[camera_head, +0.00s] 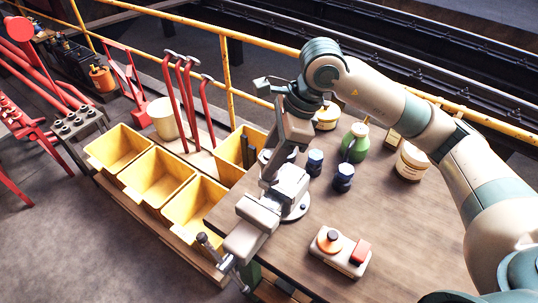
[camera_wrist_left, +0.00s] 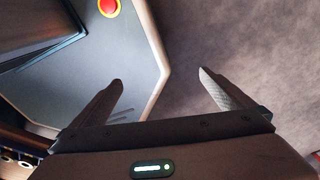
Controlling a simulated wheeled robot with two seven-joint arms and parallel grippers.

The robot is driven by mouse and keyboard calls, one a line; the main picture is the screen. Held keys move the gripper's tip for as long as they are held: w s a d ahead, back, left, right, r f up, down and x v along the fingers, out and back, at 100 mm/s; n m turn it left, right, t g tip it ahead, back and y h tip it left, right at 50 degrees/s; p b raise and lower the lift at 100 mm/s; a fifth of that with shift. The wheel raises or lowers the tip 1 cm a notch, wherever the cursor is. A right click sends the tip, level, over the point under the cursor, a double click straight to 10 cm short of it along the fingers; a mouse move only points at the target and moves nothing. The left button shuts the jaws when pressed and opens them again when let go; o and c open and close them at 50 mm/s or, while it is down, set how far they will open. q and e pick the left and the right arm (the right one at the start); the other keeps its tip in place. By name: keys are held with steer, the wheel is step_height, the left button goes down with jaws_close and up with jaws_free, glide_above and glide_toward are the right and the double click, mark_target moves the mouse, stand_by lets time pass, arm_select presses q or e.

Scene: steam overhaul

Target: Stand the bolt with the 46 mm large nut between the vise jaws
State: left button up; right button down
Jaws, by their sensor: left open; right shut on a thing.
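The grey vise (camera_head: 258,212) stands at the left edge of the wooden workbench in the head view. My right gripper (camera_head: 268,180) points down over the vise jaws. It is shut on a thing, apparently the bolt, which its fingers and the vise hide. I cannot tell whether this bolt is upright or touches the jaws. Dark bolts with nuts stand on the bench right of the vise, one (camera_head: 315,162) behind another (camera_head: 343,177). My left gripper (camera_wrist_left: 160,80) is open and empty in the left wrist view, with grey floor beyond its fingers.
A green bottle (camera_head: 355,143) and a pale tub (camera_head: 411,161) stand at the back of the workbench (camera_head: 400,225). A button box (camera_head: 340,251) lies near the front. Yellow bins (camera_head: 158,176) line the left side. The bench's right part is clear.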

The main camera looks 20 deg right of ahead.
steer(key=shift+w, duration=0.15)
steer(key=shift+w+f, duration=0.1)
steer(key=shift+f, duration=0.5)
steer(key=shift+f+b, duration=0.65)
steer(key=shift+f, duration=1.1)
arm_select(q)
steer(key=shift+w+f, duration=0.6)
steer(key=shift+f, duration=0.3)
arm_select(e)
steer(key=shift+f, duration=0.9)
arm_select(q)
steer(key=shift+f+b, duration=0.95)
steer(key=shift+b, duration=0.25)
steer(key=shift+f+b, duration=2.55)
arm_select(e)
steer(key=shift+f, duration=2.2)
